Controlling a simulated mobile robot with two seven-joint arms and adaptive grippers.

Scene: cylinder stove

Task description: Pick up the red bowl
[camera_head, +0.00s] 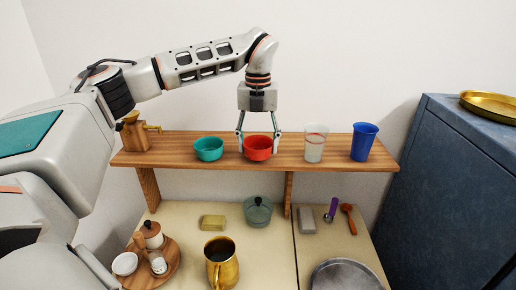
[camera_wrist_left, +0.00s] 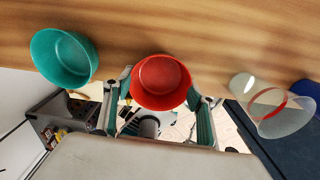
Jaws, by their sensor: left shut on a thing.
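The red bowl (camera_head: 258,149) is at the wooden shelf, between the teal bowl and the clear cup. My left gripper (camera_head: 259,150) comes down from above with one finger on each side of the red bowl, shut on it. In the left wrist view the red bowl (camera_wrist_left: 160,82) sits between the two fingers (camera_wrist_left: 160,98). I cannot tell whether the bowl still touches the shelf. My right gripper is not in view.
On the shelf (camera_head: 180,153), a teal bowl (camera_head: 209,149) stands to the left and a clear cup (camera_head: 315,143) and blue cup (camera_head: 364,142) to the right. A wooden grinder (camera_head: 134,132) is at the left end. The counter below holds a gold mug (camera_head: 221,262) and a lidded pot (camera_head: 258,212).

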